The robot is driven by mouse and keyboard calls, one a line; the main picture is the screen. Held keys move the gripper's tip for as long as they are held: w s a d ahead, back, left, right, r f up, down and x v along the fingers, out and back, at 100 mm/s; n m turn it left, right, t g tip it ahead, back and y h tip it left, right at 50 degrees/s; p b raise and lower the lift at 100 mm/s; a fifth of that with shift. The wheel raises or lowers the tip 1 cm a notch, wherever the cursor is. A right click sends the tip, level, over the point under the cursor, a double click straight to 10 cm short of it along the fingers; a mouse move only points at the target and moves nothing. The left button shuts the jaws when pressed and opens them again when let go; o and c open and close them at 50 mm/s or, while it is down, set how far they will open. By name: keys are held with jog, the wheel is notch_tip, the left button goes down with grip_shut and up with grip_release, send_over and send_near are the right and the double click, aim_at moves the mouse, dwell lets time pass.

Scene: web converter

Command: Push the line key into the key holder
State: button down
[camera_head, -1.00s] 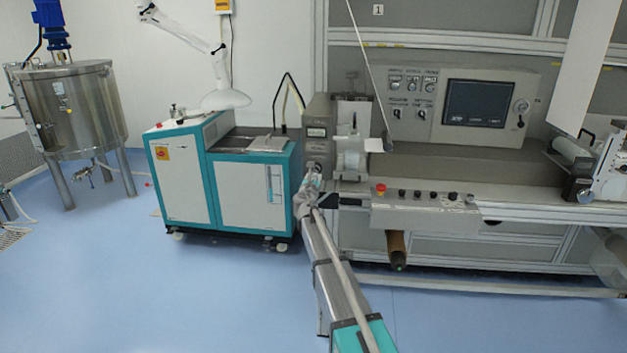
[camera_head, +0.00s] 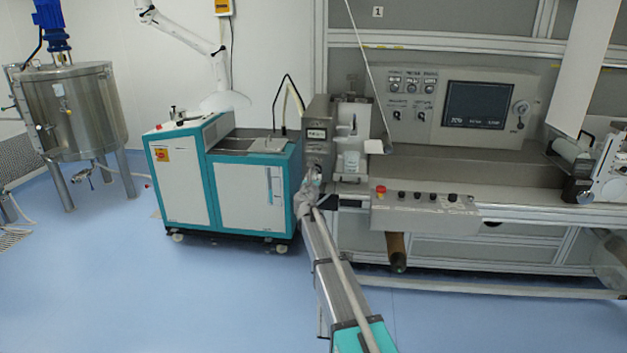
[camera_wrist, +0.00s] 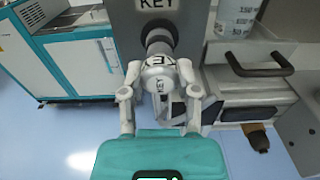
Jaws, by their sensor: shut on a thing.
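The line key (camera_wrist: 160,72) is a pale grey, rounded piece with dark lettering, in the middle of the wrist view. My gripper (camera_wrist: 159,88) is shut on it, one finger on each side. Directly beyond the key is the dark round socket (camera_wrist: 158,37) of the key holder (camera_wrist: 186,22), a grey panel labelled KEY. The key lines up with the socket and seems to meet it; how deep it sits is hidden. In the head view, my gripper (camera_head: 311,186) is at the front of the grey key holder box (camera_head: 317,133), and the key is too small to make out.
A teal and white cabinet (camera_head: 250,190) stands close on the left. On the right are the converter's control strip (camera_head: 425,213) with a red button and a screen panel (camera_head: 478,104). A steel tank (camera_head: 75,110) stands far left. Blue floor is open in front.

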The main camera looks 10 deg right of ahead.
jog(key=shift+c, duration=1.3)
grip_release()
jog(key=v, duration=1.2)
